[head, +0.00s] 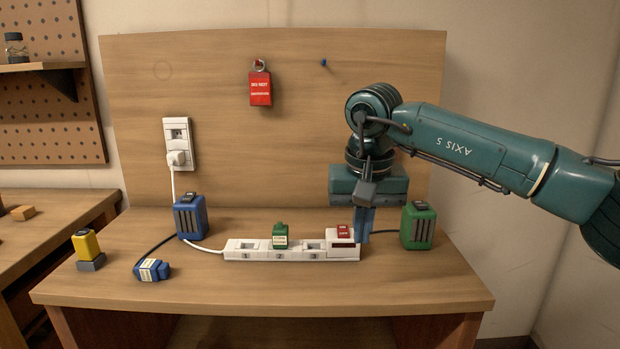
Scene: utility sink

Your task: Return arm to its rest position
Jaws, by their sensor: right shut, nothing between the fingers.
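My right arm comes in from the right, and my right gripper (364,222) points down at the right end of the white power strip (255,254). Its blue fingers are shut with nothing between them, close beside the strip's red switch (344,231); I cannot tell whether they touch the strip. A green plug (280,236) sits upright on the strip. A blue plug (153,270) lies loose on the table, on a dark cord from the blue adapter (190,217). A green adapter (418,226) stands right of the gripper. My left gripper is not in view.
The wooden table (330,293) is clear in front. A back panel (220,80) holds a wall outlet (178,145) with a white plug, a red tag (260,88) and a blue peg (323,62). A yellow block (87,245) stands at the left. A pegboard (45,115) hangs far left.

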